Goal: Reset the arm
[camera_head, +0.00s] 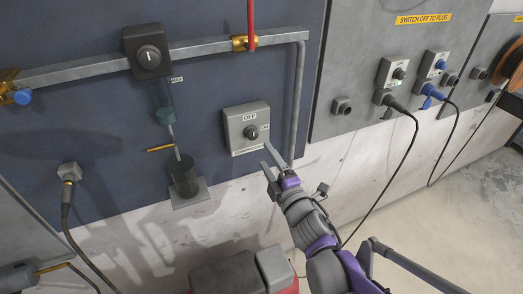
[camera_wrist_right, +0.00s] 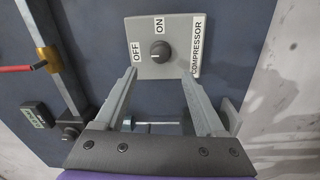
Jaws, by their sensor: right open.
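My right arm (camera_head: 322,240) reaches in from the bottom right of the head view. Its gripper (camera_head: 267,160) is open and empty, with the fingers pointing up toward the wall. The gripper is just below and right of the grey compressor switch box (camera_head: 236,140). In the right wrist view the two fingers (camera_wrist_right: 158,76) stand apart below the black switch knob (camera_wrist_right: 159,51), with nothing between them. The box carries OFF, ON and COMPRESSOR labels. I cannot tell surely which label the knob points at. My left gripper is not in view.
A pipe (camera_head: 301,100) runs down the blue panel right of the switch box. A dark gauge box (camera_head: 147,51) and a green-black cylinder (camera_head: 184,176) are to the left. Plugs with cables (camera_head: 404,110) hang at the right. Open floor (camera_head: 450,200) lies bottom right.

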